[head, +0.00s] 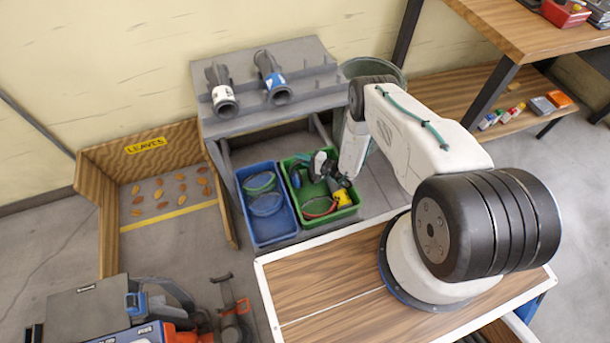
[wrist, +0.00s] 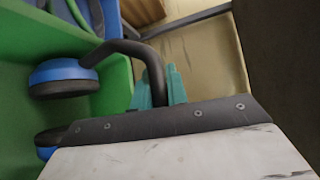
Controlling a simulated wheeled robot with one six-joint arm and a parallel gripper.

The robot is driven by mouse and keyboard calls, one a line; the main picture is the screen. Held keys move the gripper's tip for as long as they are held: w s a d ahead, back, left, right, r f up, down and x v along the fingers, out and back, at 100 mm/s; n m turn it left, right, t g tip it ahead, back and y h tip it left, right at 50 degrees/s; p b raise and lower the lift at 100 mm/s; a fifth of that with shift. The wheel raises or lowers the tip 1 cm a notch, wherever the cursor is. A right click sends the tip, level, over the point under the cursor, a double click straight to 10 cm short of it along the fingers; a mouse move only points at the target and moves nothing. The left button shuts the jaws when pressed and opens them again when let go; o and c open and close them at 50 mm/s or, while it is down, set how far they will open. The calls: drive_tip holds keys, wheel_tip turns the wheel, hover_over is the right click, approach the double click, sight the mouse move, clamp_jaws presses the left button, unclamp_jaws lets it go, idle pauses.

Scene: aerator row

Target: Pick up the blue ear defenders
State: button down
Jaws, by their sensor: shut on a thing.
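The blue ear defenders show in the wrist view as two blue and black cups (wrist: 62,76) on a black headband (wrist: 130,50). My gripper (wrist: 160,90) has its teal fingertips shut on the headband near one end of its curve. The cups are beside a green crate wall. In the head view my gripper (head: 326,166) is at the green crate (head: 348,214), and the blue ear defenders (head: 296,178) are partly hidden at the crate's left side. I cannot tell whether they touch the crate.
The green crate also holds a red-rimmed item (head: 318,208) and a yellow item (head: 342,198). A blue crate (head: 272,238) with goggle-like items stands beside it on the left. A grey rack (head: 262,122) stands behind, and a wooden leaves bay (head: 165,150) is at left.

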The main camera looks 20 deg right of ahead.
wheel_tip(320, 180, up, 18)
idle(0.7)
idle(0.7)
